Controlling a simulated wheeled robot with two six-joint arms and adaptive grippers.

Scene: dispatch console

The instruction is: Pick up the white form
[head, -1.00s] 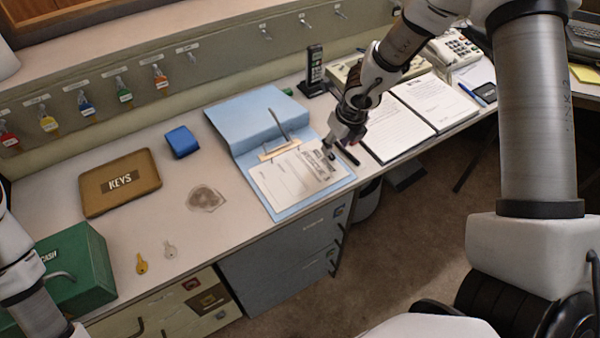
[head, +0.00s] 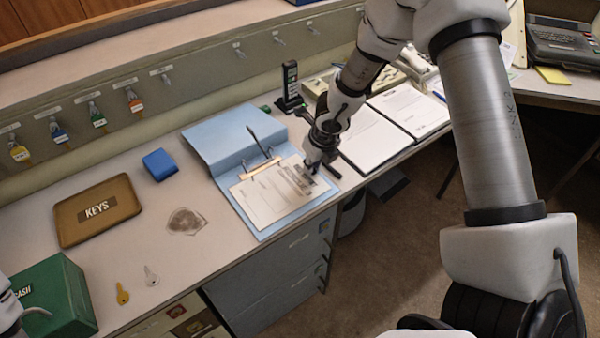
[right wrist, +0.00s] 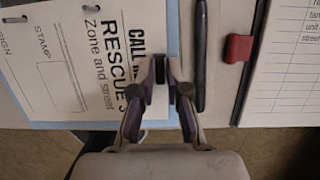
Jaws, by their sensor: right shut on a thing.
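The white form (head: 272,196) lies on the lower part of an open blue folder (head: 220,142), its printed side up. Metal rings or fasteners show at its upper edge. In the right wrist view the form (right wrist: 75,85) shows "RESCUE 3" and a stamp box. My right gripper (head: 316,168) is at the form's right edge. In the right wrist view its fingers (right wrist: 168,75) are closed together on that edge, which they partly hide. The form still looks flat on the folder. My left gripper is out of view.
A black pen (right wrist: 200,55) lies just right of the fingers. An open white logbook (head: 375,138) and a black handset in its stand (head: 290,88) are close by. A blue box (head: 160,164), a brown KEYS tray (head: 70,232) and a green cash box (head: 62,290) stand left.

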